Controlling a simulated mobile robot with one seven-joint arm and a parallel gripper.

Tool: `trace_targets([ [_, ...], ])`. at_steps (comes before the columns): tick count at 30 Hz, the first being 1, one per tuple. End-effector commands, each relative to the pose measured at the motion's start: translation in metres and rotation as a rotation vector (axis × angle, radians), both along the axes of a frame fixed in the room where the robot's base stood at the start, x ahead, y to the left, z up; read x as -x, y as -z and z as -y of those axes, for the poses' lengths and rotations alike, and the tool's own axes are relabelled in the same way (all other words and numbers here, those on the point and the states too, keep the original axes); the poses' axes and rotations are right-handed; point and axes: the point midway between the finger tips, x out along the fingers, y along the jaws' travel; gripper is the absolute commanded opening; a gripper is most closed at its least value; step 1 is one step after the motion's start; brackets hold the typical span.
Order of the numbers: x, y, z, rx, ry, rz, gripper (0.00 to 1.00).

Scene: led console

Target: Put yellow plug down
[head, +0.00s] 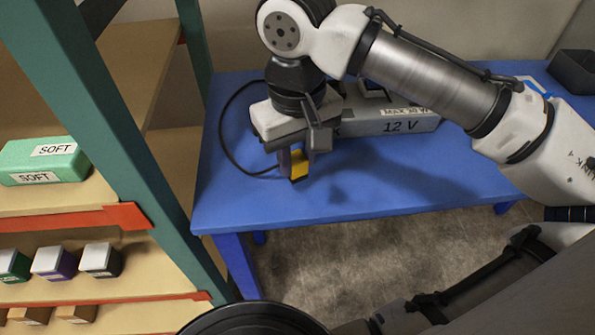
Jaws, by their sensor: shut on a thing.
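The yellow plug (299,165) is at the tips of my gripper (297,160), low over or on the left part of the blue table (340,190). My gripper points down and is shut on the plug. A black cable (224,135) loops from behind the gripper out to the left and back toward the plug. I cannot tell whether the plug touches the table top. The grey console (400,124), marked "12 V" and "MAX 30 W", stands behind and to the right, partly hidden by my arm.
A green-framed shelf (110,110) stands at the left, with a green box (42,161) marked "SOFT" and several small blocks. A dark bin (573,72) is at the back right. The blue table's front is clear.

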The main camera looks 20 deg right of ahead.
Motion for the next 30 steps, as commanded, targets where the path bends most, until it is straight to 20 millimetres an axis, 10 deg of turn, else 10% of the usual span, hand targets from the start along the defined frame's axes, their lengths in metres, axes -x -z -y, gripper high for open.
trace_targets([
  [9, 0.001, 0.041, 0.0, -0.001, 0.0, -0.001, 0.04],
  [22, 0.0, 0.048, 0.0, -0.002, -0.001, 0.001, 0.04],
  [23, 0.0, 0.046, 0.0, -0.001, -0.001, 0.001, 0.3],
  [30, 0.0, 0.046, 0.0, -0.001, 0.0, 0.0, 0.48],
])
